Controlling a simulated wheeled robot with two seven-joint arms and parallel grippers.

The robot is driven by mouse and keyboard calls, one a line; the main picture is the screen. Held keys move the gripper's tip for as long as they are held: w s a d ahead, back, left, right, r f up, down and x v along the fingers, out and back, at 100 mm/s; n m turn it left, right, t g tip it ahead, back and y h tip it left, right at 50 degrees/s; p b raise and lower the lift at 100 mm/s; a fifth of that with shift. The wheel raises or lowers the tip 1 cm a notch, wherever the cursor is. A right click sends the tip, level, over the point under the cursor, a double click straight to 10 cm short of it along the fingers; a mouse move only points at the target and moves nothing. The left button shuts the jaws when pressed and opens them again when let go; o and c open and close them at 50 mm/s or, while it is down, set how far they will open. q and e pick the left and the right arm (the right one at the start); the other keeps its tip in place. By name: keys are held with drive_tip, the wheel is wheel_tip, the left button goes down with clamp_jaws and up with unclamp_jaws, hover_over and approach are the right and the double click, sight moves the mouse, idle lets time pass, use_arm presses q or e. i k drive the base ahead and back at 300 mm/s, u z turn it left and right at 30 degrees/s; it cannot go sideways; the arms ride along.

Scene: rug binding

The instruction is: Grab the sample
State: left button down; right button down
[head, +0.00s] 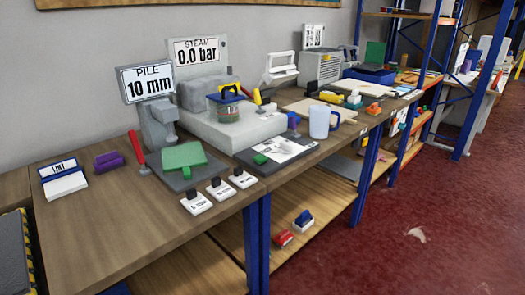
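No object carries a readable label as the sample, so I cannot tell for certain which one it is. A flat green piece with a handle-like tab (184,156) lies on the dark base plate of the grey gauge (158,125), under the sign reading PILE 10 mm. A small green block (260,159) lies on a dark tray with a white sheet (285,150), right of the gauge. Neither of my grippers shows in the head view.
Three white blocks with dark knobs (220,188) line the bench's front edge. A lint pad (63,180), a purple block (108,162) and a red-handled tool (137,150) stand left. A translucent jug (321,123) stands right. The wooden bench top (95,225) is clear at front left.

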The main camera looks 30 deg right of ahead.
sight(185, 158)
drive_tip(key=z, duration=2.3)
drive_tip(key=i, duration=1.8)
drive_tip(key=u, duration=3.1)
